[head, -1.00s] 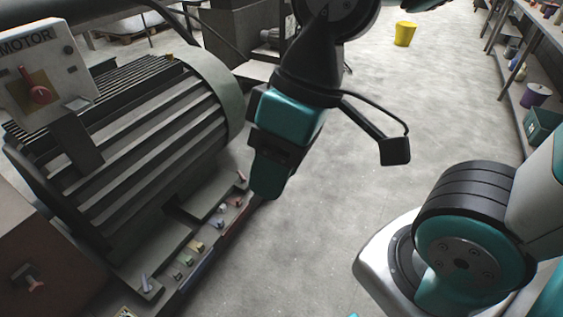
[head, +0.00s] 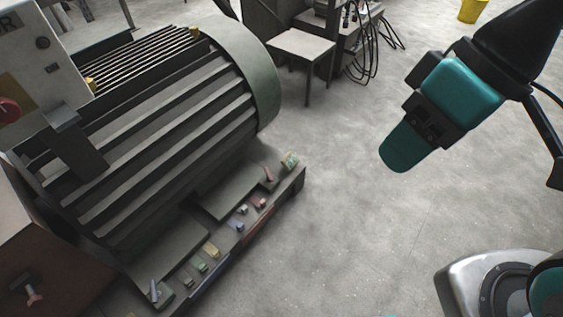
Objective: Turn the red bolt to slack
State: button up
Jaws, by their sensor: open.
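Several small coloured fittings line the edge of the motor's base in the head view. Among them, a reddish upright bolt (head: 268,175) stands near the far right end, and a low reddish piece (head: 259,201) sits a little nearer. They are too small for me to tell their turned state. My gripper (head: 398,158) is in the air to the right of the motor base, well apart from the bolts. It is open, and I see nothing held in it. Its fingers are seen from the side, so the gap between them is hidden.
The large ribbed motor (head: 175,130) fills the left side, with a control box (head: 45,60) bearing a red knob (head: 8,109). A reddish box (head: 50,240) with a handle is at lower left. A small table (head: 302,44) stands behind. The floor between motor and arm is clear.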

aim_at(270, 178)
jog(key=u, duration=0.4)
jog(key=i, duration=0.8)
jog(key=u, duration=0.6)
